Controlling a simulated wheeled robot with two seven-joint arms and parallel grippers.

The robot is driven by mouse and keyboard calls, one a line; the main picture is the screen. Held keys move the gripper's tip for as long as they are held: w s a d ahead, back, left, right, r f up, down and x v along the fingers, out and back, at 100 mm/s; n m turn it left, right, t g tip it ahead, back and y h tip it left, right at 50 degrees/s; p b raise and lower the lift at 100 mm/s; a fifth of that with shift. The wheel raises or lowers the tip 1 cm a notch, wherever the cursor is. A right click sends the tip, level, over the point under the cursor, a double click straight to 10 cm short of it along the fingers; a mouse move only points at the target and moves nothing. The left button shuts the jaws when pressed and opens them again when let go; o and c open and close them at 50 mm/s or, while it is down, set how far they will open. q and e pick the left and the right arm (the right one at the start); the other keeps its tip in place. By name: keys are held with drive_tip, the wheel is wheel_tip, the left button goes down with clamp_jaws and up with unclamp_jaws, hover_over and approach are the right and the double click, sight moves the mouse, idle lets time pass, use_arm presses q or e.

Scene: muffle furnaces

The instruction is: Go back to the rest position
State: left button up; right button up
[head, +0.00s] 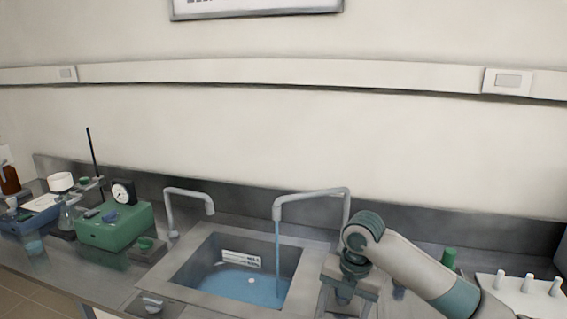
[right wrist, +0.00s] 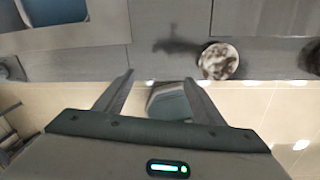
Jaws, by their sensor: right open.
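My right gripper (head: 347,304) hangs pointing down at the near right corner of the sink, over the bench's front side. In the right wrist view its two fingers (right wrist: 158,88) are spread apart with nothing held between them. A grey-teal shape shows lower down past the fingers; I cannot tell what it is. My right arm reaches in from the lower right of the head view. My left gripper is in neither view.
The sink (head: 192,285) holds water, with a stream running from the right tap (head: 312,196). A left tap (head: 188,197) stands beside it. A green device with a dial (head: 115,228) stands left. A green-capped bottle (head: 449,258) and a white rack (head: 515,294) are right. A round mottled-top object (right wrist: 218,62) sits near the bench edge.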

drive_tip(key=s+a+f+m+t+y, duration=0.1)
drive_tip(key=s+a+f+m+y, duration=0.15)
drive_tip(key=s+f+m, duration=0.45)
drive_tip(key=s+a+f+m+t+y, duration=0.1)
drive_tip(key=s+a+f+m, duration=0.3)
drive_tip(key=s+f, duration=0.5)
drive_tip(key=s+d+f+m+t+h, duration=0.1)
drive_tip(key=s+d+f+m+h, duration=0.15)
drive_tip(key=s+d+m, duration=0.65)
drive_tip(key=s+d+f+m+h, duration=0.25)
drive_tip(key=s+d+m, duration=0.55)
drive_tip(key=s, duration=0.4)
wheel_tip(320, 180, down, 28)
drive_tip(key=a+g, duration=0.1)
drive_tip(key=a, duration=0.1)
drive_tip(key=s+d+f, duration=0.1)
drive_tip(key=s+f, duration=0.8)
drive_tip(key=s+d+f+g+b, duration=0.1)
drive_tip(key=s+d+f, duration=0.1)
drive_tip(key=s+f, duration=0.8)
drive_tip(key=shift+d+f, duration=0.25)
drive_tip(key=shift+d, duration=0.05)
